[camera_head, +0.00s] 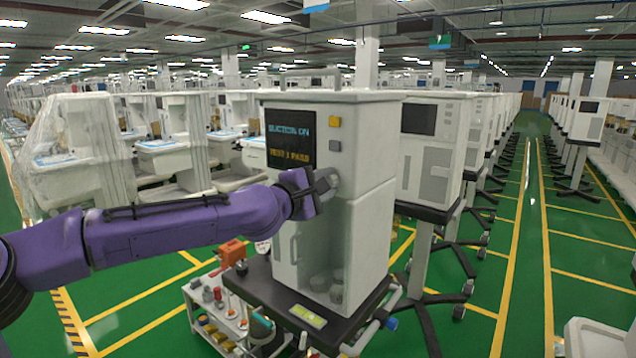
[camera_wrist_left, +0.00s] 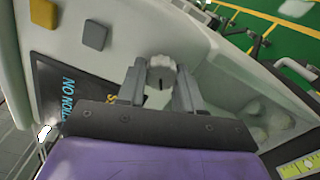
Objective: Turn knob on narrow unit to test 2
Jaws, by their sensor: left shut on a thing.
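The narrow unit (camera_head: 365,150) is a tall pale cabinet with a dark screen (camera_head: 289,138) that reads roughly "SUCTION ON" and "TEST 1 PASS". My left gripper (camera_head: 326,184) is at its front, below and right of the screen. In the left wrist view, the pale ridged knob (camera_wrist_left: 161,72) sits between the two fingertips of the gripper (camera_wrist_left: 160,88), which is shut on it. A short dark mark shows on the knob. The screen (camera_wrist_left: 62,88) is partly hidden there by the gripper body. In the head view the gripper mostly hides the knob.
A yellow button (camera_head: 335,121) and a grey button (camera_head: 335,146) are beside the screen. Below is a clear-fronted compartment with jars (camera_head: 336,292). A cart (camera_head: 219,318) with small items stands at lower left. Other units line the right; green aisle floor (camera_head: 520,240) is open.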

